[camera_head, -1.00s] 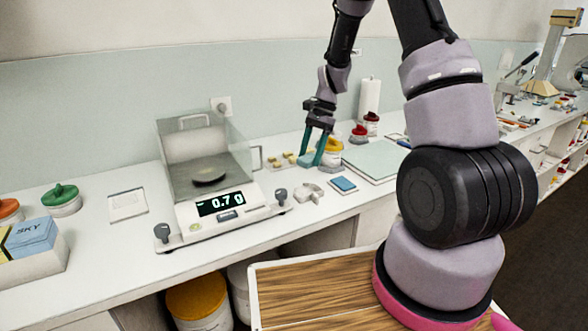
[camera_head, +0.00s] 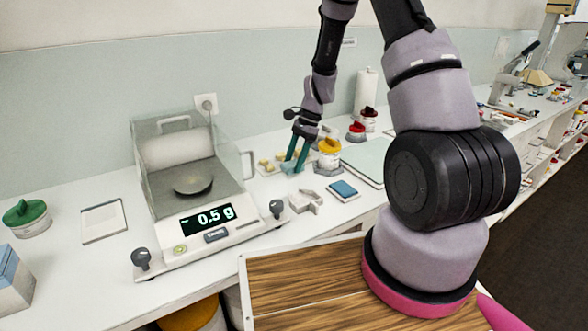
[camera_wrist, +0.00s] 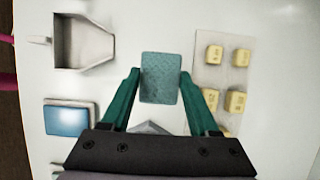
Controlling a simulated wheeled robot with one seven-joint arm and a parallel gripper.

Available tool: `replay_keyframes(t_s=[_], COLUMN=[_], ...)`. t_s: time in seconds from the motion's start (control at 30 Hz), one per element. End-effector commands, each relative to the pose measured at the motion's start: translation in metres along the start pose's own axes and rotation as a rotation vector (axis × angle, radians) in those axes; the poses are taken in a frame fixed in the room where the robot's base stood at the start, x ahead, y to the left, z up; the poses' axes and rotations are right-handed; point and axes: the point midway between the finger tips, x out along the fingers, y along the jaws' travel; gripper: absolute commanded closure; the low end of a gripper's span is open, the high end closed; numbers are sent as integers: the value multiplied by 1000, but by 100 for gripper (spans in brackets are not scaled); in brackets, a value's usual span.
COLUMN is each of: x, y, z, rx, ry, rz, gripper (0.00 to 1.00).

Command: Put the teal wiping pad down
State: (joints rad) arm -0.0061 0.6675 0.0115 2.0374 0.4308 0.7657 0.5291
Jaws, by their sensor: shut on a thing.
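The teal wiping pad (camera_wrist: 160,77) is a small rectangle between the tips of my gripper (camera_wrist: 160,88) in the wrist view. The two green fingers are shut on its left and right sides. In the head view my gripper (camera_head: 295,163) points down over the counter, just left of the yellow-lidded jar. The pad is too small to make out clearly there. I cannot tell whether the pad touches the counter.
A plate of small yellow blocks (camera_wrist: 224,60) lies right of the pad. A grey bracket (camera_wrist: 88,43) and a blue-topped block (camera_wrist: 68,119) lie left. The balance (camera_head: 205,235) reads 0.5 g. The yellow-lidded jar (camera_head: 328,153) stands close to my gripper.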

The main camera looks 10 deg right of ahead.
Motion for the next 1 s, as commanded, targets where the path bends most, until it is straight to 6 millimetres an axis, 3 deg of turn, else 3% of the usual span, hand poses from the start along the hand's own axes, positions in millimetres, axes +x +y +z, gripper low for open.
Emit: replay_keyframes(t_s=[0.2,0.53,0.57,0.6,0.63,1.0], x=[27,29,29,29,29,25], y=[1,0,0,0,0,0], z=[-11,-12,-12,-12,-12,-11], rx=[1,0,0,0,-1,-1], ry=[-1,0,0,0,0,0], rz=[2,1,0,0,0,0], gripper=[84,84,31,16,9,9])
